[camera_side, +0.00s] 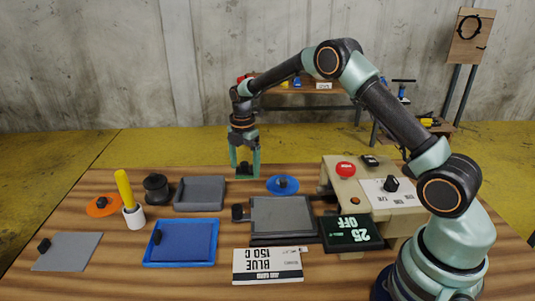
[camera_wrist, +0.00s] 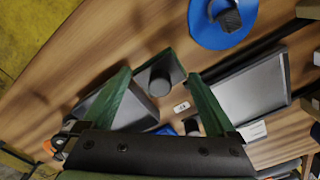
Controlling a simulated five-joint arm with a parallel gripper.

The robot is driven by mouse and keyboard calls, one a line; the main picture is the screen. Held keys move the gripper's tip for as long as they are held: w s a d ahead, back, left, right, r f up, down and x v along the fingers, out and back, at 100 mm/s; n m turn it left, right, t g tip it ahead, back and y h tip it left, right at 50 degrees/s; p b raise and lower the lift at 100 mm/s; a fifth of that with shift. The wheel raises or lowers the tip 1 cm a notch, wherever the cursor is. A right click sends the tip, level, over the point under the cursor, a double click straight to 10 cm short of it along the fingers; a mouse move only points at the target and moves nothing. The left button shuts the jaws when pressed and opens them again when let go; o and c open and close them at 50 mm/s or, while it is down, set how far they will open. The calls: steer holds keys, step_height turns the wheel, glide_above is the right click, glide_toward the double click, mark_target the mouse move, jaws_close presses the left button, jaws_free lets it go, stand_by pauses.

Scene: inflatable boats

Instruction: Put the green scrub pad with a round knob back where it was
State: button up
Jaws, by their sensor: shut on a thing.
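My gripper (camera_side: 245,170) is at the far edge of the wooden table, pointing down. In the wrist view its two green fingers (camera_wrist: 160,76) stand on either side of the green scrub pad (camera_wrist: 175,64), shut on its edges. The pad's dark round knob (camera_wrist: 161,82) faces up between the fingers. In the side view the pad (camera_side: 245,177) shows low between the fingertips. I cannot tell whether it touches the table.
A grey tray (camera_side: 178,206) lies left of my gripper and a blue disc (camera_side: 283,191) right.

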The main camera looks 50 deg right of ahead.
mark_target(245, 170)
steer(key=shift+f, duration=2.3)
steer(key=shift+f, duration=0.2)
steer(key=o, duration=1.1)
steer(key=shift+r, duration=0.15)
